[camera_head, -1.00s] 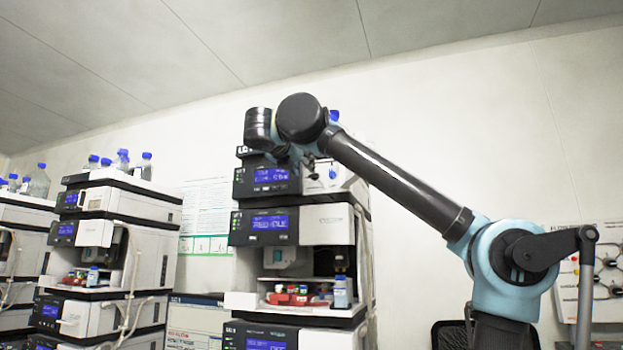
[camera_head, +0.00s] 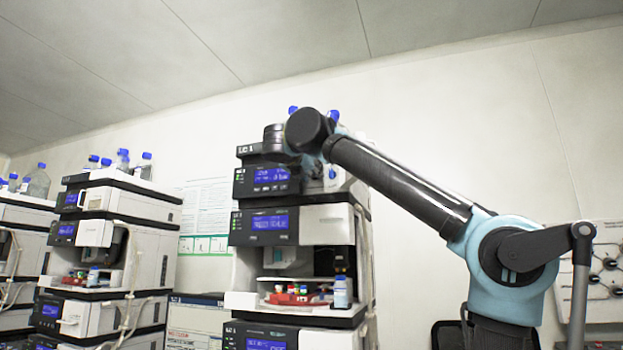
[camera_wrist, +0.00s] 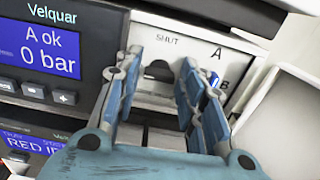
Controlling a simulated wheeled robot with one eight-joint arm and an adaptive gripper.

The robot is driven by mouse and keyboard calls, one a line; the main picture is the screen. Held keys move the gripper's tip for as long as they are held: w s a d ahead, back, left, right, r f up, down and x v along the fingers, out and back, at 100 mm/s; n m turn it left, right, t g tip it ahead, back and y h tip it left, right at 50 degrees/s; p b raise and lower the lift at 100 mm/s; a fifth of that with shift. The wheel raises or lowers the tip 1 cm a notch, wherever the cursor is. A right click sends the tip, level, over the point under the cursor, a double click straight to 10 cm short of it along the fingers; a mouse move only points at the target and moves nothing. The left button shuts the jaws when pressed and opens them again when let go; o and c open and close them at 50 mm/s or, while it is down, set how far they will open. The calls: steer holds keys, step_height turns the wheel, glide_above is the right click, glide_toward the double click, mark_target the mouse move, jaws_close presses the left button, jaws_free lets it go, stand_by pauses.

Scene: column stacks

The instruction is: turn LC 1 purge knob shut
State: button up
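The LC 1 stack (camera_head: 258,150) stands at the centre of the head view, its pump module on top under the LC 1 sign. In the wrist view, the dark purge knob (camera_wrist: 158,71) sits on a pale panel below the word SHUT. My gripper (camera_wrist: 161,62) is open. Its two blue-grey fingers lie left and right of the knob in the picture, with a gap on each side; I cannot tell how far they reach over it. In the head view, my dark wrist hides the knob and most of the gripper.
The pump display (camera_wrist: 45,50) reads "A ok, 0 bar". Blue-capped bottles stand on top of the stack. Vials and a red tray (camera_head: 290,298) sit in the open bay below. A second stack (camera_head: 120,235) stands at the left.

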steer(key=shift+w, duration=0.1)
steer(key=shift+c, duration=0.3)
steer(key=c, duration=0.7)
steer(key=shift+m, duration=0.4)
steer(key=m, duration=0.3)
steer(key=shift+d+m, duration=0.1)
steer(key=shift+m, duration=0.2)
steer(key=m, duration=0.4)
steer(key=shift+f+m, duration=0.1)
steer(key=shift+m, duration=0.2)
steer(key=m, duration=0.4)
steer(key=shift+d+m, duration=0.1)
steer(key=shift+m, duration=0.2)
steer(key=shift+f+m, duration=0.2)
steer(key=shift+m, duration=2.1)
